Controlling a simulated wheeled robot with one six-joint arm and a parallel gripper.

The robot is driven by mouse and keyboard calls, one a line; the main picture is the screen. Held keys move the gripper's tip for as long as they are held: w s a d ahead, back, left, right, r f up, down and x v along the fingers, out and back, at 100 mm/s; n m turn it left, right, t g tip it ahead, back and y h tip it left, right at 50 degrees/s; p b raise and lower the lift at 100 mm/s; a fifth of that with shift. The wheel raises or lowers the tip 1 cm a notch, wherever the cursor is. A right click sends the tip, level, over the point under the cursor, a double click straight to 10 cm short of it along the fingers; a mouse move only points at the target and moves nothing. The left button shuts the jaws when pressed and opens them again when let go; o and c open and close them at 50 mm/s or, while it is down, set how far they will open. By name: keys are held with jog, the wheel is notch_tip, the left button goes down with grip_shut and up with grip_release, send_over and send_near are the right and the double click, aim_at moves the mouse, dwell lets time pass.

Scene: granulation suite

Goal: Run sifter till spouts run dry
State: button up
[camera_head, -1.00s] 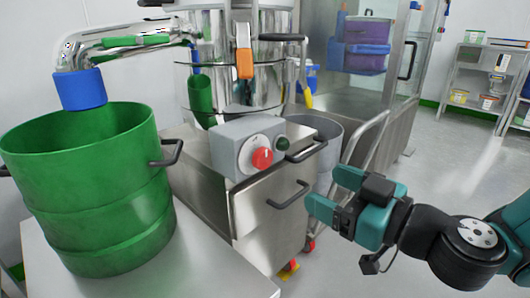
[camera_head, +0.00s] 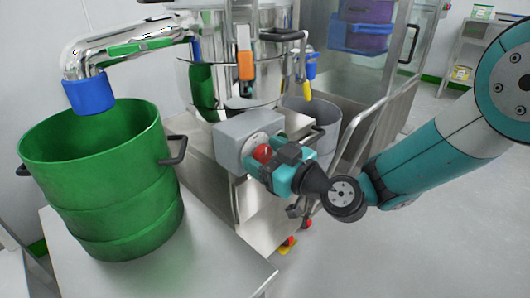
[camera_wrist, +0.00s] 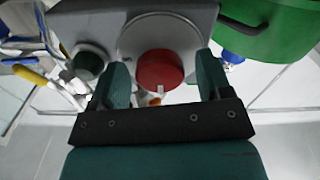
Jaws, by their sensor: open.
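The sifter (camera_head: 225,84) is a shiny steel drum with a curved spout (camera_head: 130,40) ending in a blue sleeve (camera_head: 88,94) over a green drum (camera_head: 110,190). No material shows falling from this spout. The grey control box (camera_head: 233,140) carries a red knob (camera_head: 263,153), which also shows in the wrist view (camera_wrist: 160,70) on a round pale dial (camera_wrist: 150,30) with a white pointer mark. A dark green button (camera_wrist: 88,62) sits beside it. My gripper (camera_wrist: 164,72) is open, its teal fingers on either side of the knob with gaps visible.
A grey bin (camera_head: 325,125) stands behind the control box, close to a metal rail (camera_head: 360,140). The steel cabinet (camera_head: 262,215) is below my gripper. A glass-fronted enclosure holds purple and blue bins (camera_head: 362,30). Open floor (camera_head: 400,260) lies to the right.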

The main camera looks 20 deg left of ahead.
jog(key=c, duration=0.9)
jog(key=shift+c, duration=0.2)
jog(key=m, duration=0.4)
jog(key=shift+w+d+m, duration=0.1)
jog(key=shift+m, duration=0.2)
jog(key=m+p, duration=0.1)
jog(key=m, duration=0.3)
jog(key=shift+w+r+m, duration=0.1)
jog(key=shift+m, duration=0.2)
jog(key=m+p, duration=0.2)
jog(key=m, duration=0.2)
jog(key=shift+m, duration=0.3)
jog(key=shift+w+m+p, duration=0.1)
jog(key=shift+m+p, duration=1)
jog(key=shift+m, duration=1)
